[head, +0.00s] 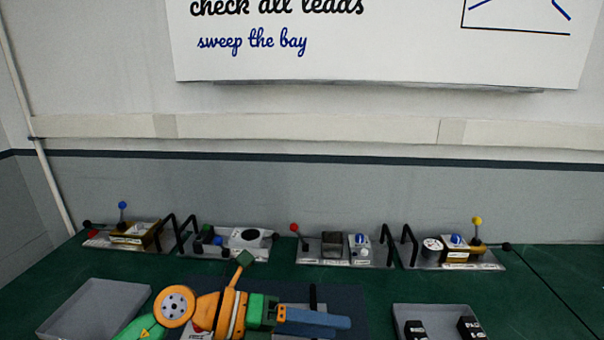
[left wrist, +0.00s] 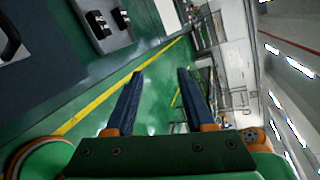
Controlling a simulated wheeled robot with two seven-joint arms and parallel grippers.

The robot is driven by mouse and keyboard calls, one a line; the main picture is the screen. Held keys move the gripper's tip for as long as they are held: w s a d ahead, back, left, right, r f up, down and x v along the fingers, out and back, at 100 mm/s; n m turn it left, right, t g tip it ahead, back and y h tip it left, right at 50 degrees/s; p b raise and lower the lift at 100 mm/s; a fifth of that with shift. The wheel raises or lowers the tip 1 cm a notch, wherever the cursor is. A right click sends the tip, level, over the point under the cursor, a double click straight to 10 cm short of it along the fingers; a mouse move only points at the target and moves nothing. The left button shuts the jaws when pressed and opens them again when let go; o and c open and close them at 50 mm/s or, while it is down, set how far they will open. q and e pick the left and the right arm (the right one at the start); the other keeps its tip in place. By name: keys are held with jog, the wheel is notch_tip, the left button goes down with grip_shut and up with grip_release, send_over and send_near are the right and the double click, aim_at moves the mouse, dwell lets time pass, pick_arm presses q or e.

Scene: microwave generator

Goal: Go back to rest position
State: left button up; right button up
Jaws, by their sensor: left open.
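My left gripper (head: 340,322) reaches in from the lower left of the head view, low over the front of the green table. Its blue fingers point right. In the left wrist view the two dark fingers (left wrist: 159,76) stand apart with nothing between them, and floor and far room show past them. My right gripper is in neither view.
Several module plates with coloured levers and black handles line the back of the table, such as the one with a red lever (head: 325,248). A grey tray (head: 65,310) is at left. Another tray (head: 400,318) holding black blocks is at right. A dark mat lies partly under my arm.

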pick_arm(q)
jog(key=w+a+r+n+t+h, duration=0.2)
jog(key=w+r+n+t+h, duration=0.2)
jog(key=r+n+t, duration=0.75)
jog(key=w+a+f+n+t+y, duration=0.3)
jog(key=a+f+n+t+y, duration=0.4)
jog(key=n+y, duration=0.55)
jog(key=s+a+f+n+g+y, duration=0.1)
jog(key=a+f+n+g+y, duration=0.15)
jog(key=a+f+n, duration=0.35)
jog(key=s+a+f+n+g+y, duration=0.2)
jog(key=a+f+n+y, duration=0.15)
jog(key=f, duration=0.35)
jog(key=s+a+f+n+g, duration=0.1)
jog(key=s+f+n+g, duration=0.3)
jog(key=s+f+g, duration=1.15)
jog(key=s+f+t+b, duration=0.1)
jog(key=s+f+b, duration=0.25)
jog(key=f, duration=0.75)
jog(key=s+f+t+b, duration=0.2)
jog(key=s+f, duration=0.2)
jog(key=f, duration=0.8)
jog(key=s+a+f+g+b, duration=0.1)
jog(key=s+f+b, duration=0.3)
jog(key=s+f, duration=0.7)
notch_tip(320, 180, down, 4)
jog(key=shift+s+a+r+m+g+b, duration=0.15)
jog(key=shift+s+a+m+g+b, duration=0.2)
jog(key=shift+a, duration=0.35)
